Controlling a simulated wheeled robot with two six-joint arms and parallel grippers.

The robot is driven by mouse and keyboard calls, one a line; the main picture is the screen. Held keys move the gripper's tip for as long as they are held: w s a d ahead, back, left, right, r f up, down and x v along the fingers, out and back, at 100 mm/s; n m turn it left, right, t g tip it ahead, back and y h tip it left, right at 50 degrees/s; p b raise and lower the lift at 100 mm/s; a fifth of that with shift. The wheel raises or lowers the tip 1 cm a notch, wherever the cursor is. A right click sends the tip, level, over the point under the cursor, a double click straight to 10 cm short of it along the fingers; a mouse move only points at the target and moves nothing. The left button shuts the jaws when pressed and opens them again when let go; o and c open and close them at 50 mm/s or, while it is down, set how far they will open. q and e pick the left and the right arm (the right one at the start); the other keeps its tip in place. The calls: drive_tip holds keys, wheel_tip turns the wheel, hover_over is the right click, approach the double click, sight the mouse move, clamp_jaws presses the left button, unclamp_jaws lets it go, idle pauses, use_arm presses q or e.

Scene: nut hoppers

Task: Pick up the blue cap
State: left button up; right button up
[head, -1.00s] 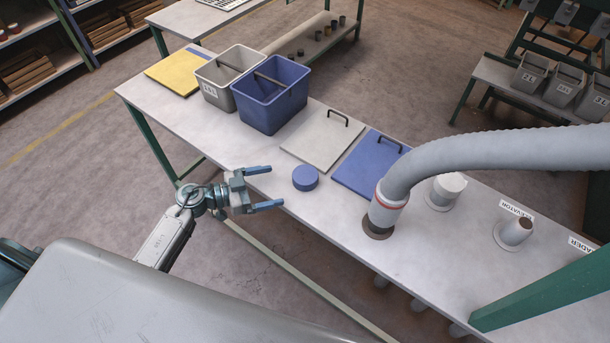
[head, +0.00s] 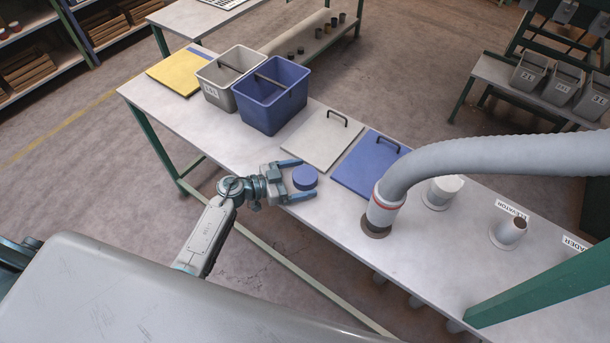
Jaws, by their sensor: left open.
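The blue cap (head: 305,178) is a short round disc on the white table, near its front edge and in front of the grey lid. My left gripper (head: 304,180) is open, and its two blue-grey fingers lie on either side of the cap. The far finger is just behind the cap and the near finger just in front of it. I cannot tell whether either finger touches the cap. My right gripper is not in view.
Behind the cap lie a grey lid (head: 316,141) and a blue lid (head: 366,166) with black handles. A blue bin (head: 268,112) and a grey bin (head: 214,80) stand further left. A thick grey hose (head: 470,157) meets the table on the right.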

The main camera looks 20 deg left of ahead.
use_arm(q)
drive_tip(key=c, duration=1.1)
drive_tip(key=shift+o, duration=0.2)
